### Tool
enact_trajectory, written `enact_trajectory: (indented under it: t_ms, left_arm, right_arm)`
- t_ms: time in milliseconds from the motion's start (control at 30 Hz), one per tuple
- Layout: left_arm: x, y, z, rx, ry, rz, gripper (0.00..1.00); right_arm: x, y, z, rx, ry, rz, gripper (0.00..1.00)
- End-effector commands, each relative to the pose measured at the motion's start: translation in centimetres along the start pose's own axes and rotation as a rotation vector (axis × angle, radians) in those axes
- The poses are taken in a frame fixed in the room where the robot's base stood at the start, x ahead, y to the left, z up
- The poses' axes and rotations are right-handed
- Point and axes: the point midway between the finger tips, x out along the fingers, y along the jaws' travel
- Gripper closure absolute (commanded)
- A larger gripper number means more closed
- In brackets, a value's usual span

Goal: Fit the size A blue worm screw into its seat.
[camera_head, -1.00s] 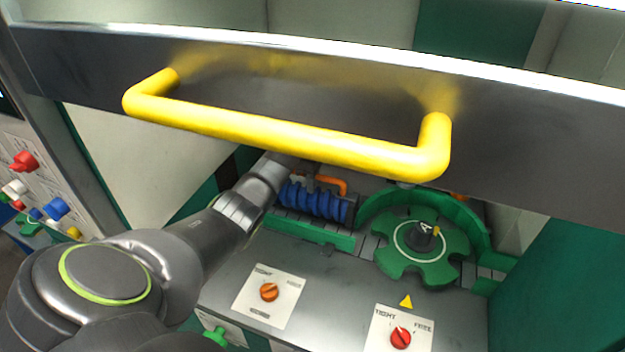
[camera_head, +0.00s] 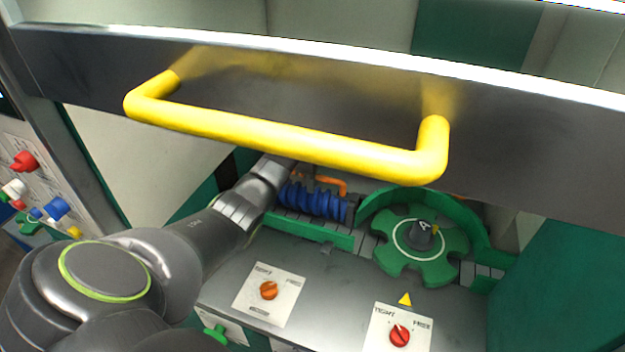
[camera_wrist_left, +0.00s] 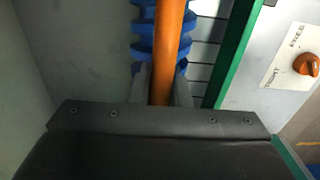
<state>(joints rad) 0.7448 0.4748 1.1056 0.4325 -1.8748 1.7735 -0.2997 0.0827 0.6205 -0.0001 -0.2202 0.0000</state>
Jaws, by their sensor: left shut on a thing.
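The blue worm screw (camera_head: 315,201) lies in a slot left of the green gear wheel (camera_head: 402,262), which is marked A. The worm also shows in the left wrist view (camera_wrist_left: 143,48), partly hidden behind an orange bar (camera_wrist_left: 168,40). That bar also shows above the worm in the head view (camera_head: 332,181). My left gripper (camera_wrist_left: 161,88) is shut on the orange bar, with one finger on each side of it. In the head view the gripper is mostly hidden behind the yellow handle and its panel. My right gripper is not in view.
A dark panel with a yellow handle (camera_head: 285,131) hangs across the front, above the work area. A green rail (camera_head: 310,233) runs before the worm. An orange knob (camera_head: 268,290) and a red knob (camera_head: 399,336) sit on the front deck. A green wall (camera_head: 560,270) stands at right.

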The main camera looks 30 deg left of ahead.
Motion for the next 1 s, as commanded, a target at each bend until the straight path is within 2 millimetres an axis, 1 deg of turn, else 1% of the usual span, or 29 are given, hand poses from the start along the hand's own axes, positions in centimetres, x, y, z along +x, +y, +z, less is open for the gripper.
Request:
enact_trajectory:
  t_ms: [33,300,333,500,533,800,867,1000]
  left_arm:
    - [-0.2,0.1,0.0,0.001,0.0,0.006,1.0]
    - [0.2,0.1,0.0,0.001,0.0,0.004,1.0]
    - [0.2,0.1,0.0,0.001,0.0,0.003,0.83]
    - [0.3,0.0,0.0,0.001,0.0,0.001,0.6]
    - [0.3,0.0,0.0,0.001,0.0,0.001,0.59]
    - [0.5,-0.1,0.0,0.0,0.0,-0.005,0.59]
    - [0.2,0.1,-0.1,0.0,0.0,-0.003,0.59]
    - [-1.8,0.9,-0.5,0.005,0.001,0.0,0.59]
  right_arm:
    - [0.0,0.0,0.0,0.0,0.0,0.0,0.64]
    - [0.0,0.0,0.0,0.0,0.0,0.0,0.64]
    - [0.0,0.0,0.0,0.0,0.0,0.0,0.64]
    - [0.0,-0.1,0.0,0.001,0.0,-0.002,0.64]
    - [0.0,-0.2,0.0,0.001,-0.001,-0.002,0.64]
    - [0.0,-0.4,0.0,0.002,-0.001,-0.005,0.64]
    - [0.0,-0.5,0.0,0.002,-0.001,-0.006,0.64]
    - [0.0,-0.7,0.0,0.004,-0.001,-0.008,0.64]
